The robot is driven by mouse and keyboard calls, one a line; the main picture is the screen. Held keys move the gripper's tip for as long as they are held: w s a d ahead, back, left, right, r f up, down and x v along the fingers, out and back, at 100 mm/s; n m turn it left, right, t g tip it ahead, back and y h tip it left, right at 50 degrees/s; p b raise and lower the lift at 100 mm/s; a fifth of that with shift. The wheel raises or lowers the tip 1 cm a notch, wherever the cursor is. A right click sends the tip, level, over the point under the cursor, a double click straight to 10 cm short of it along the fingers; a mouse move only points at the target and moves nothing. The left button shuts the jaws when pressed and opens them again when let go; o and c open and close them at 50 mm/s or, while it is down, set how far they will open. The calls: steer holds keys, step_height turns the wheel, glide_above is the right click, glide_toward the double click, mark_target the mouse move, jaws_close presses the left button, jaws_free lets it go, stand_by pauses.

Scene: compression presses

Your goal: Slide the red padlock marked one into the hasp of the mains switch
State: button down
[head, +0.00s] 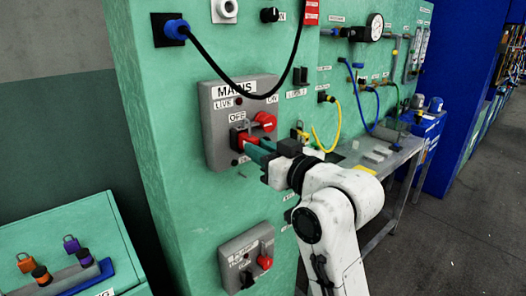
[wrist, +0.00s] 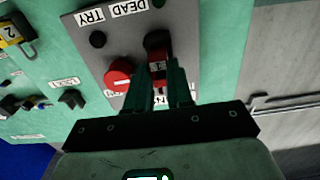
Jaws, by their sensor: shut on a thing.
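The grey mains switch box (head: 216,140) is fixed to the green panel, with the labels MAINS, ON and OFF and a round red knob (head: 265,121). The knob also shows in the wrist view (wrist: 118,77). My gripper (head: 247,145) is at the lower part of the box, its two teal fingers shut on the red padlock (head: 237,139). In the wrist view the padlock (wrist: 158,64) sits between the fingertips, close against the box face. Its number cannot be read. I cannot make out the hasp, or whether the shackle is in it.
A black cable (head: 217,68) loops down in front of the box top. A second grey switch box (head: 228,262) is below. A yellow padlock marked 2 (wrist: 12,34) hangs to one side.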

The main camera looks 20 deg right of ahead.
steer(key=shift+x, duration=0.85)
steer(key=c, duration=0.9)
jaws_free()
steer(key=shift+s, duration=0.1)
steer(key=b+v, duration=0.1)
steer(key=v, duration=0.9)
steer(key=shift+s+d, duration=0.1)
steer(key=shift+s, duration=0.15)
steer(key=s+d+f+m+g+h, duration=0.15)
steer(key=s+f+g, duration=0.25)
steer(key=f, duration=0.9)
steer(key=s+f+m+g+h, duration=0.1)
steer(key=s+f+g+h, duration=0.2)
steer(key=f, duration=0.9)
steer(key=s+d+f+g, duration=0.1)
steer(key=s+f+g, duration=0.2)
steer(key=s+f, duration=0.3)
steer(key=s+d+f+m+g+h, duration=0.1)
steer(key=s+f+g, duration=0.2)
steer(key=s+f, duration=0.3)
steer(key=s+d+f+g, duration=0.2)
steer(key=s+f, duration=0.4)
steer(key=s, duration=0.6)
steer(key=shift+s+d+f+m+g, duration=0.1)
steer(key=shift+s+f+m+g, duration=0.2)
steer(key=shift+g, duration=0.3)
